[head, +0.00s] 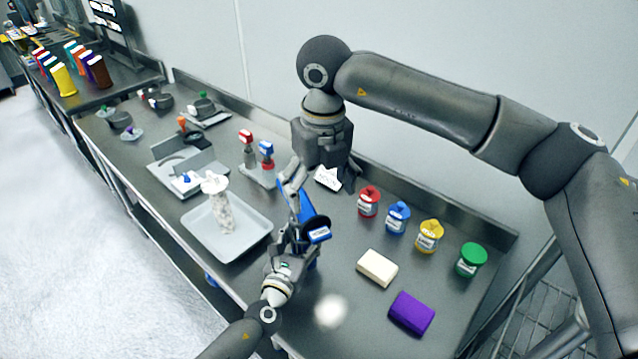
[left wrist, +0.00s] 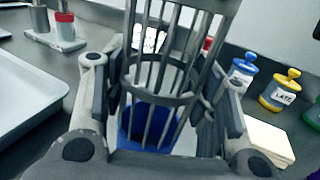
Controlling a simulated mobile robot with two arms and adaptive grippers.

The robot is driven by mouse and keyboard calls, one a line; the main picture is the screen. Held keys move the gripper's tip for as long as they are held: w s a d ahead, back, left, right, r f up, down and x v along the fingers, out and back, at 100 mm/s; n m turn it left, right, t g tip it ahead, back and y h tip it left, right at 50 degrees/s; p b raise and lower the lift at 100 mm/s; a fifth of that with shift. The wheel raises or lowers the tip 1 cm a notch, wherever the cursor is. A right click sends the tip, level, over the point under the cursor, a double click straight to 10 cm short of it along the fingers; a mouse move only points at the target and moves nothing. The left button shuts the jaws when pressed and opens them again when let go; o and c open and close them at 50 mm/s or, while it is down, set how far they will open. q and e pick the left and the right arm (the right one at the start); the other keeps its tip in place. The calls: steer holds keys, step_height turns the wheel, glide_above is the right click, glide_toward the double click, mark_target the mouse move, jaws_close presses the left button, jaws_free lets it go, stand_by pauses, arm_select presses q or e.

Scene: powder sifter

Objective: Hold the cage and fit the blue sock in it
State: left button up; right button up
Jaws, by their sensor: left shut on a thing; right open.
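My left gripper (head: 296,222) is shut on the cage (left wrist: 160,92), a grey frame of upright bars and rings that stands between its fingers in the left wrist view. The blue sock (head: 306,204) shows as a blue patch at the left gripper in the head view. In the left wrist view blue (left wrist: 150,122) shows through the lower bars; I cannot tell whether it is inside the cage or behind it. My right gripper (head: 332,172) is open, pointing down just above and behind the left one. Its fingers partly overlap a white sign.
A pale tray (head: 254,243) with a speckled white cylinder (head: 224,212) lies to the left. Red, blue, yellow and green jars (head: 471,260) line the right. A cream block (head: 377,267) and a purple block (head: 411,312) lie in front of them.

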steer(key=shift+w, duration=0.1)
steer(key=c, duration=0.3)
steer(key=w+f+t+y, duration=0.1)
steer(key=w+f+y, duration=0.1)
steer(key=w+f+t+y, duration=0.1)
steer(key=w+f+y, duration=0.1)
steer(key=w+f, duration=0.1)
steer(key=shift+w+f+m+y, duration=0.3)
steer(key=shift+f+m+y, duration=0.05)
steer(key=shift+m+y, duration=0.05)
steer(key=shift+x, duration=2.95)
steer(key=shift+s+d, duration=0.15)
steer(key=c, duration=1.2)
step_height(320, 180, up, 10)
steer(key=shift+f, duration=0.25)
steer(key=s+a+r+m+g+h, duration=0.1)
steer(key=s+a+r+m+h, duration=0.15)
steer(key=a+m, duration=0.2)
step_height(320, 180, up, 3)
steer(key=m+t+y, duration=0.6)
steer(key=m+y, duration=0.3)
steer(key=m, duration=1.5)
glide_above(309, 203)
steer(key=shift+w, duration=0.25)
